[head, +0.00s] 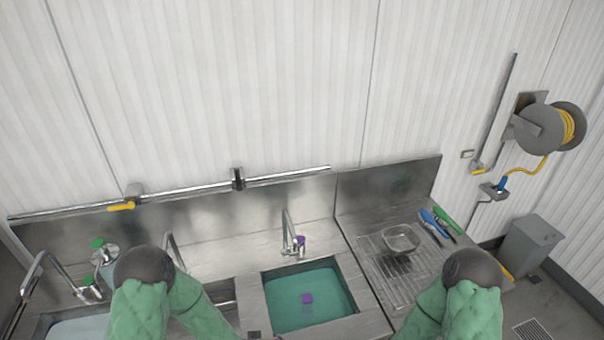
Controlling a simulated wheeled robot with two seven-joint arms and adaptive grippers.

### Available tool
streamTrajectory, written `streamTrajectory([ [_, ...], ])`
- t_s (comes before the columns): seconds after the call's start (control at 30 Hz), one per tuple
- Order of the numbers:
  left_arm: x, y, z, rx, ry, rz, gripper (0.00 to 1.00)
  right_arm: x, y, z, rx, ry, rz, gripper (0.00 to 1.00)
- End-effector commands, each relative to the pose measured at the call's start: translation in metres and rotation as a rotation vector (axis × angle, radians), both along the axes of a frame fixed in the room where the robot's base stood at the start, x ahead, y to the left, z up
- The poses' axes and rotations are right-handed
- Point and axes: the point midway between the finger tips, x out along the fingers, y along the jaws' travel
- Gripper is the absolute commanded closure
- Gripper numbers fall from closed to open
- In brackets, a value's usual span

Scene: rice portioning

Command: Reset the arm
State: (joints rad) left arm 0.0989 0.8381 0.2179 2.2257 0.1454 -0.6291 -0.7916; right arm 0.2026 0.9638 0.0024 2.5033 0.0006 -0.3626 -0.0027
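My two arms show at the bottom of the head view, covered in green with dark rounded joints at their upper ends. The left arm stands in front of the left part of the steel sink counter (250,300). The right arm stands in front of the drainboard's right side. Neither gripper can be made out, so I cannot see whether they hold anything.
A basin of green water (305,312) holds a purple object (307,298). A clear container (401,239) sits on a wire rack (378,268), near blue (434,222) and green (446,219) utensils. Faucets (290,230) rise behind. A grey bin (530,246) stands right.

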Motion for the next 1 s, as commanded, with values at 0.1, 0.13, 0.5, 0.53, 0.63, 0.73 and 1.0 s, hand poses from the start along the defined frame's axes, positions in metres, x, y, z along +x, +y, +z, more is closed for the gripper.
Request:
streamTrajectory([
  [0.1,-0.047,-0.004,-0.012,-0.124,0.172,0.154,0.02,0.0,0.0,0.0,0.0,0.0,0.0,0.73],
  [0.13,-0.058,-0.005,-0.014,-0.148,0.213,0.191,0.02,0.0,0.0,0.0,0.0,0.0,0.0,0.73],
  [0.5,-0.159,-0.015,-0.017,-0.313,0.603,0.569,0.02,0.0,0.0,0.0,0.0,0.0,0.0,0.73],
  [0.53,-0.158,-0.015,-0.024,-0.314,0.602,0.572,0.02,0.0,0.0,-0.007,0.0,0.0,0.0,0.73],
  [0.63,-0.157,-0.015,-0.042,-0.313,0.597,0.567,0.02,0.0,0.0,-0.025,0.0,0.0,0.0,0.73],
  [0.73,-0.157,-0.015,-0.058,-0.313,0.596,0.566,0.02,0.0,0.0,-0.041,0.0,0.001,0.0,0.73],
  [1.0,-0.156,-0.015,-0.116,-0.312,0.594,0.565,0.02,0.0,0.0,-0.099,0.0,0.0,0.0,0.73],
])
